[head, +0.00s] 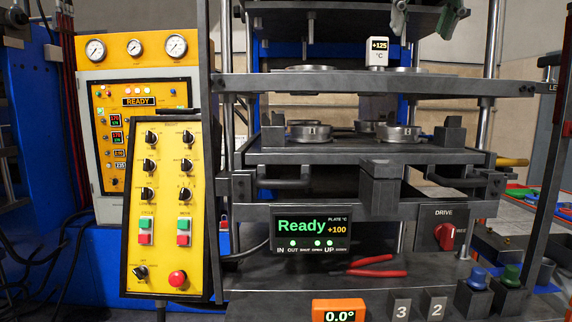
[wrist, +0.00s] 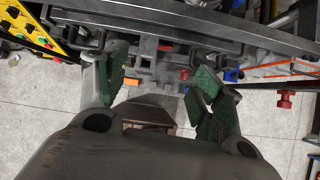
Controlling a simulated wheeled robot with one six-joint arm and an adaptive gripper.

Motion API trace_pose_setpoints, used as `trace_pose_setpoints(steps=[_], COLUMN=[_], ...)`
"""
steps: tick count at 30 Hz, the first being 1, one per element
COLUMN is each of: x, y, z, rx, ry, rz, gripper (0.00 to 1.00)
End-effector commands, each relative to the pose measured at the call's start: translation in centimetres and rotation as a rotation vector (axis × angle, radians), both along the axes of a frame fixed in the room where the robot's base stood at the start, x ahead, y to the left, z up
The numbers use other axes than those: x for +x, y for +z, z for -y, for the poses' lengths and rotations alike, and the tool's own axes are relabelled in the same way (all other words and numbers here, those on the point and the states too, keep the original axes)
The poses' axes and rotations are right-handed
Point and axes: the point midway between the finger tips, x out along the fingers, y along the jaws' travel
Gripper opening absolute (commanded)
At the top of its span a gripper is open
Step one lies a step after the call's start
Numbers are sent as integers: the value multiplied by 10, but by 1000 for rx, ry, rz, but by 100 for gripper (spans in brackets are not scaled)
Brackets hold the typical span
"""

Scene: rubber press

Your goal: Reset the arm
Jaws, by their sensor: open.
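My gripper (head: 424,25) hangs at the top right of the head view, in front of the press's upper part, with its fingertips pointing down. In the wrist view my gripper (wrist: 161,84) has its two green-padded fingers spread wide apart. Nothing is held between them. The rest of my arm is out of the head view. Below the fingers in the wrist view are the press front and the bench, seen from above.
The press has an upper plate (head: 350,86) and a lower plate (head: 350,158) with round metal moulds. A yellow control panel (head: 165,215) stands left. Red-handled pliers (head: 375,272) lie on the bench. Grey blocks (head: 433,305) and blue and green knobs stand at front right.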

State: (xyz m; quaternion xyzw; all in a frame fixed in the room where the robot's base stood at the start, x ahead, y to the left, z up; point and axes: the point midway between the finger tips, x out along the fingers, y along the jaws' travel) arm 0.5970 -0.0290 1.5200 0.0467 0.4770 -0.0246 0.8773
Motion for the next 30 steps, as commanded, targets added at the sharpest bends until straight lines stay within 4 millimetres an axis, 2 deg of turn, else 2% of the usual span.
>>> trace_pose_setpoints(steps=[11, 17, 20, 23, 26, 29, 30], x=[10, 23, 28, 29, 23, 8, -1], y=[1, -24, -50, -90, -141, -200, -227], z=[-9, -24, -33, -35, -25, -5, 6], rx=[215, 413, 546, 715, 891, 1059, 1122], ry=[-262, -521, -712, -987, -1325, -1698, -1859], rz=[31, 6, -28, -74, -121, -157, -166], gripper=[68, 68, 68, 68, 68, 68, 68])
